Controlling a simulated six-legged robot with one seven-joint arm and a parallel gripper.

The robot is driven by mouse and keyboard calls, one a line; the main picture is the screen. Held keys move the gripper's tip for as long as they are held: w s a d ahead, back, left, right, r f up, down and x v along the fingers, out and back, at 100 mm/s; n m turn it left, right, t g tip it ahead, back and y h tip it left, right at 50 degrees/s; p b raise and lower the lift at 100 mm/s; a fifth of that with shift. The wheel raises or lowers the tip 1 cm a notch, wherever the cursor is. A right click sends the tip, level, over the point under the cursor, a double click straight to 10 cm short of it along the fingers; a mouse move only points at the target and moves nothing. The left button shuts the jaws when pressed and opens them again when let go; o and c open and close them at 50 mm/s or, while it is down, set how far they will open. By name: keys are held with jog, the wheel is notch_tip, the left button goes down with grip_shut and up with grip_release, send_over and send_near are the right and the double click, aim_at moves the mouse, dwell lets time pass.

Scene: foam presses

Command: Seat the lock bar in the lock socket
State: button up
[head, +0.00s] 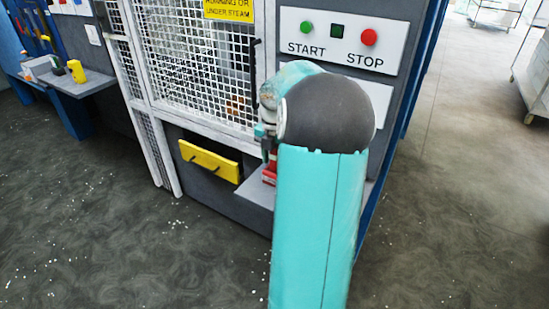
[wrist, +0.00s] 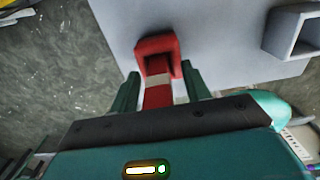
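A red bar with a pale band, which looks like the lock bar (wrist: 158,97), lies between my gripper's fingers in the wrist view. Its far end meets a red square-edged frame (wrist: 150,44) on a grey shelf; I cannot tell whether it is inside the frame or part of it. My gripper (wrist: 161,88) has one finger on each side of the bar, with narrow gaps showing. A grey, open square tube (wrist: 292,38) stands to the right; I cannot tell which is the lock socket. In the head view only a little red (head: 270,168) shows beside my arm.
The press has a white mesh gate (head: 195,60), a yellow handle bar (head: 209,161) below it and a START/STOP panel (head: 343,38). The grey shelf (head: 255,192) juts out low. A side bench (head: 82,85) stands left. Open floor lies in front and right.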

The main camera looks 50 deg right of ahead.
jog(key=shift+r, duration=0.1)
notch_tip(320, 180, up, 14)
jog(key=shift+f, duration=0.15)
dwell(0.4)
dwell(0.5)
jog(key=w+a+r+m+t+h, duration=0.2)
jog(key=a+m, duration=0.6)
jog(key=a, duration=1.6)
jog(key=s+a+f+m+t+y, duration=0.1)
jog(key=s+a+f+m, duration=0.2)
jog(key=a, duration=0.5)
jog(key=s+a+f+m+t+y, duration=0.1)
jog(key=s+a+f+m+t, duration=0.1)
jog(key=s+a+m, duration=0.4)
jog(key=a+f+m, duration=0.1)
jog(key=a+m, duration=0.1)
jog(key=a, duration=0.1)
jog(key=shift+s+a+t, duration=0.15)
jog(key=shift+s+t, duration=0.15)
jog(key=shift+c, duration=0.5)
